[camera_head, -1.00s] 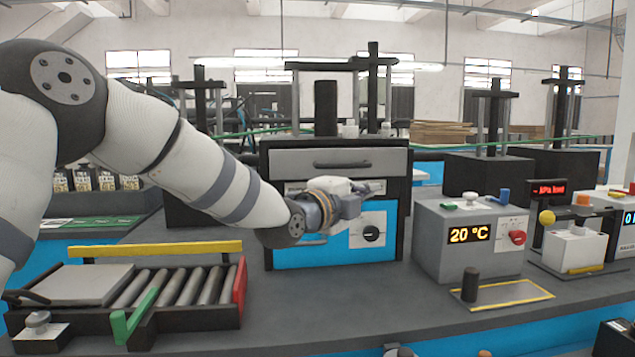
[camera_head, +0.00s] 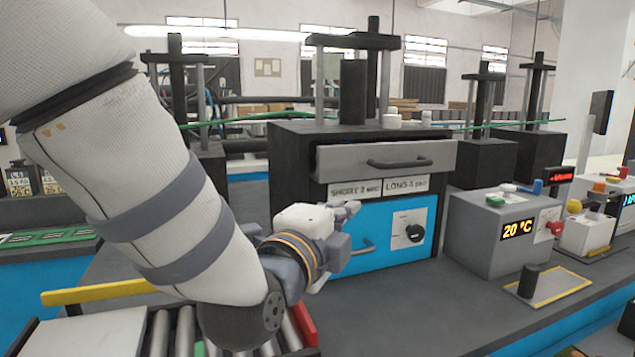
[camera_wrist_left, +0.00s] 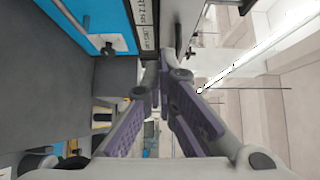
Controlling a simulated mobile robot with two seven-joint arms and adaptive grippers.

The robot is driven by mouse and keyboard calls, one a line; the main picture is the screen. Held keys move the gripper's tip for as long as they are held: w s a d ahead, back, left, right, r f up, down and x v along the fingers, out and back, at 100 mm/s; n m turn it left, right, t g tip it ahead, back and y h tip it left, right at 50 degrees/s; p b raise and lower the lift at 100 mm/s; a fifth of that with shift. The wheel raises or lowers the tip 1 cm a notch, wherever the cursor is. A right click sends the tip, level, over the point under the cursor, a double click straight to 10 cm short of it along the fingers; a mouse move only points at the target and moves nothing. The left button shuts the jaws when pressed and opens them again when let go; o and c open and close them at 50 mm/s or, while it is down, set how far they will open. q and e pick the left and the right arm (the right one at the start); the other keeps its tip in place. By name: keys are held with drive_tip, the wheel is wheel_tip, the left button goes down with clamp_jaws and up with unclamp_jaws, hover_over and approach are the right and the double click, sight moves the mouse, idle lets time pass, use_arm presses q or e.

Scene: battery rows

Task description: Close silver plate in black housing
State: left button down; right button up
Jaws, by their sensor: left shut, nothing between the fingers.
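The silver plate (camera_head: 385,158) is the upper front of the black housing (camera_head: 292,165). It has a dark bar handle and stands out from the housing's face. My left gripper (camera_head: 352,208) is shut and empty, just below and in front of the plate, beside the label strip and the blue lower panel. It looks apart from the plate, though the exact distance is unclear. In the left wrist view, the gripper's purple-padded fingers (camera_wrist_left: 165,78) point towards the housing, whose label strip (camera_wrist_left: 146,25) and blue panel (camera_wrist_left: 98,20) show turned sideways. My right gripper is not in view.
A grey box with a 20 °C display (camera_head: 490,235) stands right of the housing. A roller tray with a yellow bar (camera_head: 95,291) lies at lower left, partly hidden by my arm. The grey bench top (camera_head: 400,300) is clear in front of the housing.

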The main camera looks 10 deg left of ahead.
use_arm(q)
drive_tip(key=w+b, duration=0.1)
drive_tip(key=w, duration=1.2)
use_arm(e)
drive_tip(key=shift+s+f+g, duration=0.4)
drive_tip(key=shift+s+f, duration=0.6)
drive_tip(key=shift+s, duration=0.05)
